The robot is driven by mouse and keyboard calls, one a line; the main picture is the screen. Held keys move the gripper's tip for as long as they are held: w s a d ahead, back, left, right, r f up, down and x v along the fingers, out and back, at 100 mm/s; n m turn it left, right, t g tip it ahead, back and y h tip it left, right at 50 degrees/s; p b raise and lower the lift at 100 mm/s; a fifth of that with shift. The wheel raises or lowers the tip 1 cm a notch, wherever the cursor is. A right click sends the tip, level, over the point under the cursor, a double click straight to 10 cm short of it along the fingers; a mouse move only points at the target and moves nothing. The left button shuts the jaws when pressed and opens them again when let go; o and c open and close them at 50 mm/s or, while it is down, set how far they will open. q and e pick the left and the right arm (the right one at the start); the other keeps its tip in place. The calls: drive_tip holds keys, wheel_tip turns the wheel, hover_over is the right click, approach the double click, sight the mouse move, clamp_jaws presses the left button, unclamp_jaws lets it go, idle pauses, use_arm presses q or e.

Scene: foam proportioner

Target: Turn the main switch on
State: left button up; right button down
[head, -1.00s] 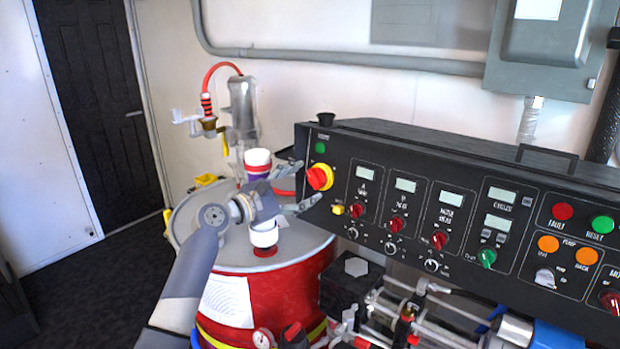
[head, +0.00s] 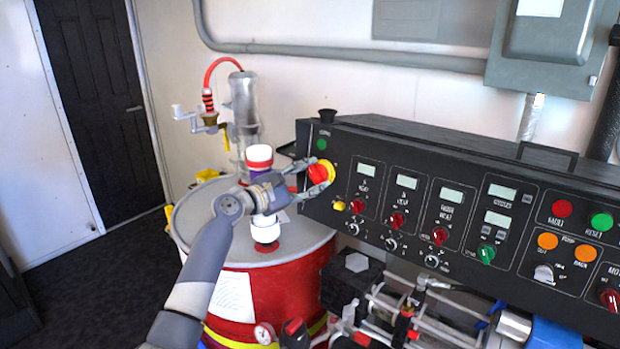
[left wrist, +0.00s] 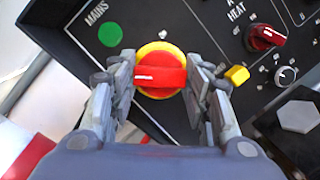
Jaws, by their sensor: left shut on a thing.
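The main switch (head: 320,172) is a red knob on a yellow round plate at the left end of the black control panel. In the left wrist view the red knob (left wrist: 160,77) lies between the fingers, with its white mark at the left side and its bar about level in the picture. My left gripper (head: 318,175) is at the switch, and in the left wrist view its fingers (left wrist: 160,80) are shut on the knob from both sides. A green lamp (left wrist: 110,34) beside the word MAINS sits next to the switch. My right gripper is not in view.
The black panel (head: 460,262) carries several red knobs, displays and buttons to the right of the switch. A small yellow button (left wrist: 237,75) is close to the fingers. A red drum (head: 290,290) stands below left, with a pump (head: 245,110) on it.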

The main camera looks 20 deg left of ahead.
use_arm(q)
drive_tip(key=shift+m, duration=0.4)
drive_tip(key=shift+m+g+b, duration=0.3)
drive_tip(key=shift+m+b, duration=0.1)
drive_tip(key=shift+m, duration=0.2)
drive_tip(key=m, duration=0.2)
drive_tip(key=shift+m+g+b, duration=0.3)
drive_tip(key=shift+m+b, duration=0.1)
drive_tip(key=m+g, duration=0.1)
drive_tip(key=m, duration=0.3)
drive_tip(key=shift+r+m, duration=0.15)
drive_tip(key=shift+m, duration=0.25)
drive_tip(key=m+g, duration=0.1)
drive_tip(key=m, duration=0.3)
drive_tip(key=shift+r+y+p, duration=0.1)
drive_tip(key=shift+y+p, duration=0.25)
drive_tip(key=shift+y, duration=0.05)
drive_tip(key=shift+m+g+y+p, duration=0.3)
drive_tip(key=shift+m+y+p, duration=0.25)
drive_tip(key=shift+m, duration=1.45)
drive_tip(key=o, duration=1.1)
drive_tip(key=shift+c, duration=0.2)
